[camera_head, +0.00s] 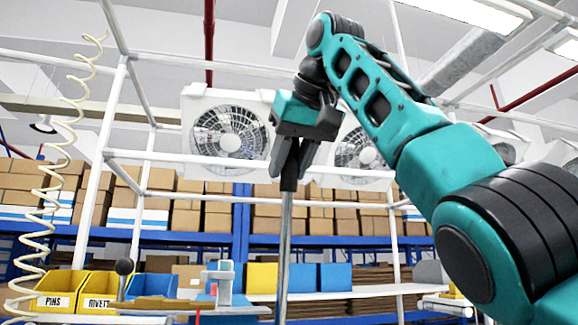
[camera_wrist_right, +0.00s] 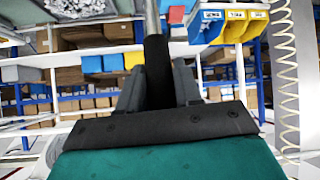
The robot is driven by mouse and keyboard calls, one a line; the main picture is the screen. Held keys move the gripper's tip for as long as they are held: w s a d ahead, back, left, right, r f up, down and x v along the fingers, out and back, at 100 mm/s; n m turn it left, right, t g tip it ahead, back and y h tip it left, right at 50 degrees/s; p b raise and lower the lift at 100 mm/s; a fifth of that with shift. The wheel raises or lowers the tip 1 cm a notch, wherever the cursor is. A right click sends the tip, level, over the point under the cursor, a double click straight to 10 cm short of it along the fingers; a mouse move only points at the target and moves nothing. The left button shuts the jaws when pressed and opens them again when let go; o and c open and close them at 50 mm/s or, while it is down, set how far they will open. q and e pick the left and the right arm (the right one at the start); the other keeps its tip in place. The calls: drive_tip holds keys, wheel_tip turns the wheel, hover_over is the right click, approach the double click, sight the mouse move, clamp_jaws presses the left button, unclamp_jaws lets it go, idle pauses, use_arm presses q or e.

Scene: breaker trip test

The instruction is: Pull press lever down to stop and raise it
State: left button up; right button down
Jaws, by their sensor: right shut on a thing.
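The press lever (camera_head: 285,250) is a long grey metal rod with a black grip at its upper end. It stands nearly upright in the middle of the head view, and its lower end runs out of the picture. My right gripper (camera_head: 290,172) is above it, pointing down, shut on the black grip. In the right wrist view the black grip (camera_wrist_right: 157,70) sits between the two dark fingers (camera_wrist_right: 158,88), and the grey rod runs on from it. The press body is not clearly visible. My left gripper is not in view.
Yellow bins labelled PINS (camera_head: 56,290) and RIVETS (camera_head: 98,290) stand at lower left, near a black ball knob (camera_head: 124,267). A coiled cream hose (camera_head: 50,190) hangs at left. White frame posts (camera_head: 100,165) surround the area. Shelves with boxes (camera_head: 210,215) stand behind.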

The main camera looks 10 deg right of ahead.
drive_tip(key=shift+w, duration=0.35)
idle(0.3)
drive_tip(key=c, duration=0.8)
unclamp_jaws()
drive_tip(key=shift+c, duration=0.2)
